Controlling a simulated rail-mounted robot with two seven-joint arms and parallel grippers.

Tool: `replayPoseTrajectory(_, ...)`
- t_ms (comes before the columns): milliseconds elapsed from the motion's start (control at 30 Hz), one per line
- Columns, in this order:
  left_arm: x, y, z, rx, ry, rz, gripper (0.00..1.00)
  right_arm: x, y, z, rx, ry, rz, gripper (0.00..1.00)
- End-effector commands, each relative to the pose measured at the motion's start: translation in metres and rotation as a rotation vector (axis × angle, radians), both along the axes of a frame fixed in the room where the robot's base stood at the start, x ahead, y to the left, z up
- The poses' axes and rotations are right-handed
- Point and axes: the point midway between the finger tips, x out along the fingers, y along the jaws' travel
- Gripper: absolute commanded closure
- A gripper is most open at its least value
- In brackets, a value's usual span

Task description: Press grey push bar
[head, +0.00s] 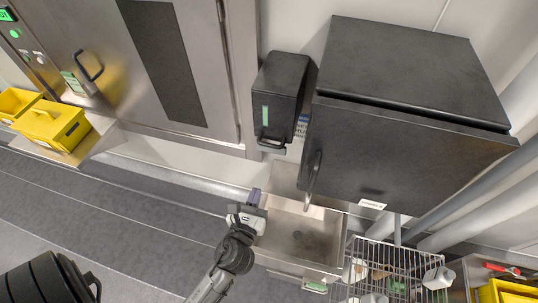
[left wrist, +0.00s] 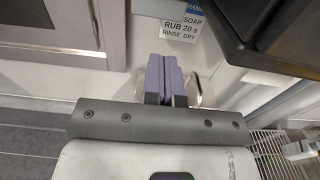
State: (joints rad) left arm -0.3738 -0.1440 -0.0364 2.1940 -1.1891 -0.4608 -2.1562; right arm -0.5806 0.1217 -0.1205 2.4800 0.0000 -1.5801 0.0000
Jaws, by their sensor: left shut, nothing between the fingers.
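A dark wall dispenser (head: 280,98) with a green label hangs left of the large black cabinet. A grey bar (head: 271,144) sticks out at its lower edge; it looks like the push bar. My left gripper (head: 254,196) is below the dispenser and apart from the bar, over the left side of a steel sink (head: 262,258). Its purple fingers are shut and empty, and they show in the left wrist view (left wrist: 164,75). Curved metal shows behind the fingers there; I cannot tell what it belongs to. My right gripper is not in view.
The black cabinet (head: 405,140) overhangs the sink's right side. A wire basket (head: 385,262) stands right of the sink. A hand-washing sign (left wrist: 188,28) is on the wall ahead. A steel door (head: 95,60) and yellow bins (head: 52,125) are at left.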

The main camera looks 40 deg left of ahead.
Motion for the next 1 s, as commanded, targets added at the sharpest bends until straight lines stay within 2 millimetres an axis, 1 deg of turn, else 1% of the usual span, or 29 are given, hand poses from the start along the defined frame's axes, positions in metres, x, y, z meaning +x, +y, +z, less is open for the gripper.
replayPoseTrajectory(167,0.002,0.001,0.001,-0.001,0.000,0.000,1.00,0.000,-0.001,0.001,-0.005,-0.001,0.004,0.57)
replayPoseTrajectory(267,0.009,0.004,0.001,-0.001,0.000,0.000,1.00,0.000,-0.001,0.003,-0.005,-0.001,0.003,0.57)
replayPoseTrajectory(367,0.022,0.011,0.002,0.001,-0.002,0.000,1.00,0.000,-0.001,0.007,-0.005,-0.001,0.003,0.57)
replayPoseTrajectory(700,0.080,0.039,0.002,0.000,-0.001,0.001,1.00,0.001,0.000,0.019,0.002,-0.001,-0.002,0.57)
replayPoseTrajectory(900,0.106,0.051,0.002,-0.003,-0.001,0.001,1.00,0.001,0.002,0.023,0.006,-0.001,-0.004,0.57)
replayPoseTrajectory(1000,0.115,0.055,0.001,-0.002,-0.001,0.000,1.00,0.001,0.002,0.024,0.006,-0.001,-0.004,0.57)
